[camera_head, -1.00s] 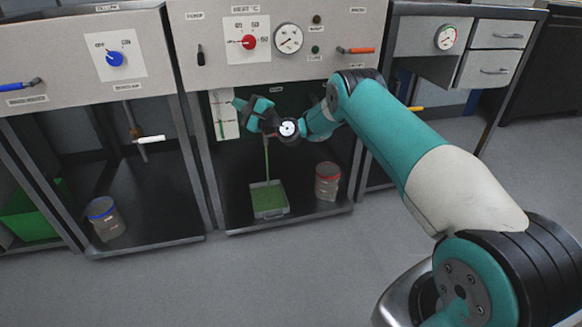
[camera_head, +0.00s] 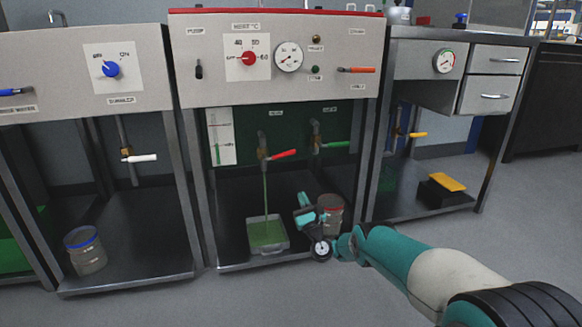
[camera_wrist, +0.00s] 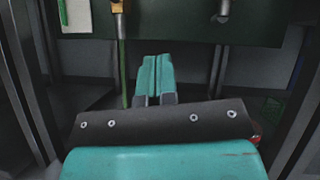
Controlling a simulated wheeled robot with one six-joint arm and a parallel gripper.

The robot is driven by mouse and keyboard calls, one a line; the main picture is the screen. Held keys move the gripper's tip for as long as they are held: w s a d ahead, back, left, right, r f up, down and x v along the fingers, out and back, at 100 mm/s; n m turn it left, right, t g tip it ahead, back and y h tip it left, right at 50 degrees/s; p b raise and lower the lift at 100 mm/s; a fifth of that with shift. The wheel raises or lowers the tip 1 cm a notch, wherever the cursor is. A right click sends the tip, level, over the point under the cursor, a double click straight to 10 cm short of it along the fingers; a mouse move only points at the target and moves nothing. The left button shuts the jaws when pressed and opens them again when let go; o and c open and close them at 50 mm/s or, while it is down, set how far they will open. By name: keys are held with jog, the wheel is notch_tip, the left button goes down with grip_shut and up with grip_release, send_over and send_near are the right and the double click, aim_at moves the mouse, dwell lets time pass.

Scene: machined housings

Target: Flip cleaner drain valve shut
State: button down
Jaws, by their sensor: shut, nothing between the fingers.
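The valve with the red handle (camera_head: 284,155) hangs under the middle cabinet. Its handle sticks out sideways to the right. A green stream (camera_head: 266,195) runs from its outlet into a shallow tray (camera_head: 282,248) of green liquid on the lower shelf. A second valve with a green handle (camera_head: 336,145) is to its right, with no stream seen. My gripper (camera_head: 302,203) is shut and empty, low over the shelf, right of the stream and below both valves. In the wrist view its closed fingers (camera_wrist: 156,72) point forward, and the green stream (camera_wrist: 123,80) falls to their left.
A red-lidded jar (camera_head: 332,212) stands on the shelf just behind my gripper. Cabinet legs flank the bay. The left bay holds a white-handled valve (camera_head: 140,158) and a blue-lidded jar (camera_head: 85,250). A yellow-handled valve (camera_head: 413,134) is at right.

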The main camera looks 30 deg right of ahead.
jog(key=w+r+b, duration=0.8)
jog(key=r+b, duration=0.1)
jog(key=b, duration=0.2)
jog(key=shift+w+d, duration=0.3)
jog(key=shift+w, duration=0.1)
